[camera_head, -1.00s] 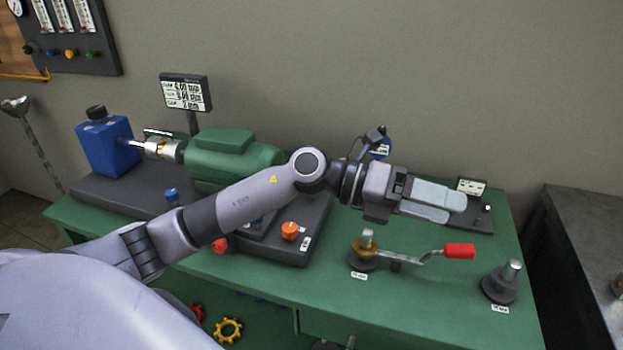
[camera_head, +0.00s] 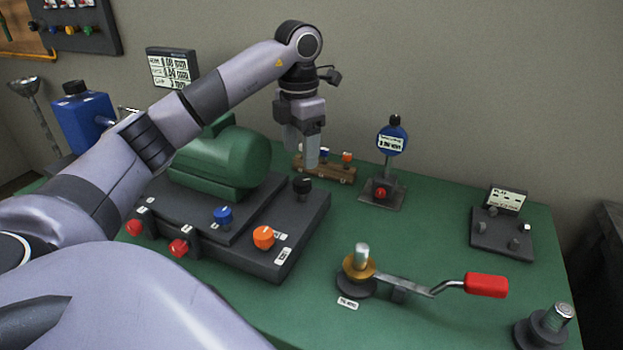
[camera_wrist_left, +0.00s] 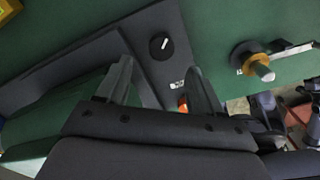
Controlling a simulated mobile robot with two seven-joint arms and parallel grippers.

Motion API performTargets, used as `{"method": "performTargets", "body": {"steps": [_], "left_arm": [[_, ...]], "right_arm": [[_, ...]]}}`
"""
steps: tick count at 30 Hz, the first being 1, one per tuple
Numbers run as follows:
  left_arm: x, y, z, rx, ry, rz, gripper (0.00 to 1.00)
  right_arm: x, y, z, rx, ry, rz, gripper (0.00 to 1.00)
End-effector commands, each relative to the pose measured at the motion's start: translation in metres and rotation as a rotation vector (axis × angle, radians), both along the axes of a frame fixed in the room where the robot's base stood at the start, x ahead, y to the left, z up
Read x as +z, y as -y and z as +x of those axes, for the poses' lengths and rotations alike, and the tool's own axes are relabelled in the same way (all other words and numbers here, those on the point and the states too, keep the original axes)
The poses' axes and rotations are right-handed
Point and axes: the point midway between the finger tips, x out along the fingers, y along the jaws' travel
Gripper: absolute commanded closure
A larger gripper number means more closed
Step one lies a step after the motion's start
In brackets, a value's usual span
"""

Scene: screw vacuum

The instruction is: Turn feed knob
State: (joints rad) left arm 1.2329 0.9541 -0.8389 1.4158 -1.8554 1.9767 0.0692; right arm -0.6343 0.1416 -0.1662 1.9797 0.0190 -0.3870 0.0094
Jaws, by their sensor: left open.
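My left gripper (camera_head: 308,160) is open and empty, pointing down over the back right end of the dark machine base (camera_head: 225,240). A black knob (camera_head: 302,186) stands just below it in the head view, apart from the fingers. In the left wrist view, my left gripper (camera_wrist_left: 160,82) has its two fingers spread, with the black knob (camera_wrist_left: 161,46) and its white pointer line lying past the gap between them. Other knobs on the base are orange (camera_head: 263,237), blue (camera_head: 223,217) and red (camera_head: 179,248). Their labels are too small to read. My right gripper is not in view.
A green motor (camera_head: 225,160) stands left of the gripper. A crank with a red handle (camera_head: 486,285) is at the front right. A blue round gauge (camera_head: 391,140) stands behind it. The green table (camera_head: 410,230) is clear between them.

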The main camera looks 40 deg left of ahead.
Motion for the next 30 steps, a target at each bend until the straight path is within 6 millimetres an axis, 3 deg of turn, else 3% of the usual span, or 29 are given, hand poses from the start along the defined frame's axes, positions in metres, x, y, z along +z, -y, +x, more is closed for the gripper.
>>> {"method": "performTargets", "body": {"steps": [12, 24, 29, 30], "left_arm": [[-0.058, 0.0, -0.001, -0.002, -0.002, 0.0, 0.33], [-0.068, 0.001, 0.0, -0.002, -0.001, -0.002, 0.33], [-0.068, 0.001, 0.0, -0.002, -0.001, -0.002, 0.85], [-0.067, 0.001, 0.0, -0.002, -0.001, -0.002, 0.9]], "right_arm": [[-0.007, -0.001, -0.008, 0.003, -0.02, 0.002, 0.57], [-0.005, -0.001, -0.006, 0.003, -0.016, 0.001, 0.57], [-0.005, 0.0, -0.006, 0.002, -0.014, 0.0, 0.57], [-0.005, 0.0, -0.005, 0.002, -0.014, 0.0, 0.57]]}}
